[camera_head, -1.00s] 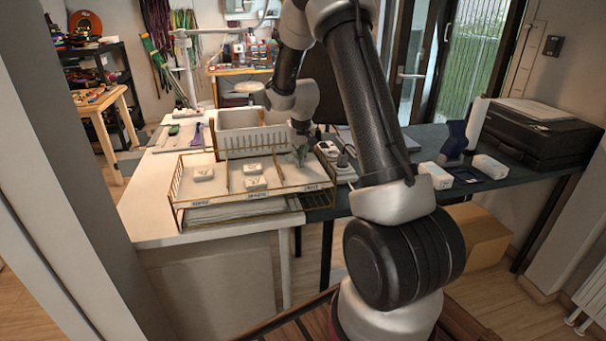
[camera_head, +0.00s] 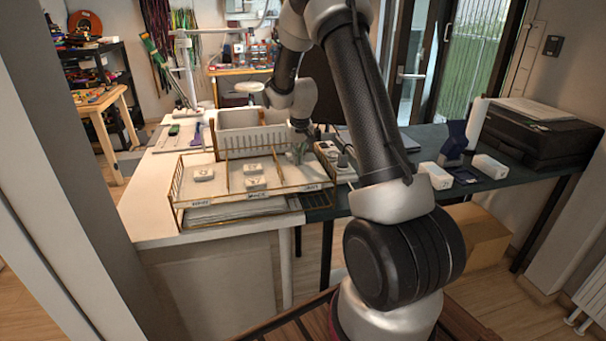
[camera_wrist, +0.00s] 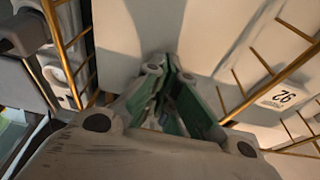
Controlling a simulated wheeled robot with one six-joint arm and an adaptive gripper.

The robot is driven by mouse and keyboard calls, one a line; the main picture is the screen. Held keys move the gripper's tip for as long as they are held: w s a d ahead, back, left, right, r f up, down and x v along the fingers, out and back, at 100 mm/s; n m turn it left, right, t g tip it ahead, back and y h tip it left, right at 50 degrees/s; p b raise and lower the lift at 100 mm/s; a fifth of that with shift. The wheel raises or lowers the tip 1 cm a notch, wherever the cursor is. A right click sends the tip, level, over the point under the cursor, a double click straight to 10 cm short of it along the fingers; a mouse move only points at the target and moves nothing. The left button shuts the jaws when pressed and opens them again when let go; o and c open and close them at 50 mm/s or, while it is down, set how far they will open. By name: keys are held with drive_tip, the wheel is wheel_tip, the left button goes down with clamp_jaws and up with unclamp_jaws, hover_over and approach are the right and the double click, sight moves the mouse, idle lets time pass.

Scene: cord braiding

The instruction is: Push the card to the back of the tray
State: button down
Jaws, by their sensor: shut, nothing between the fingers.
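The tray (camera_head: 222,201) is a shallow gold-wire tray with wire dividers and a pale floor. It stands on the white table and also shows in the wrist view as gold wires (camera_wrist: 268,72). My gripper (camera_head: 300,154) is shut and empty, pointing down in the tray's right compartment. In the wrist view its green-lined fingertips (camera_wrist: 166,66) are together over a flat beige surface. I cannot tell whether that surface is the card or the tray floor, nor whether the fingertips touch it. No card stands out clearly in the head view.
Several small white blocks, one here (camera_head: 203,174), lie in the left and middle compartments. A white basket (camera_head: 252,142) stands behind the tray. A power strip (camera_head: 336,165) is close on the right. White boxes (camera_head: 435,176) and a black printer (camera_head: 530,135) are farther right.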

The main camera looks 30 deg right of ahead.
drive_tip(key=shift+s+a+r, duration=0.15)
drive_tip(key=shift+s+r, duration=0.35)
drive_tip(key=shift+r, duration=0.35)
drive_tip(key=shift+s+a+r, duration=0.1)
drive_tip(key=shift+s+r, duration=0.35)
drive_tip(key=shift+r, duration=0.35)
drive_tip(key=shift+s+a+r, duration=0.15)
drive_tip(key=shift+s+r, duration=0.35)
drive_tip(key=shift+r, duration=0.35)
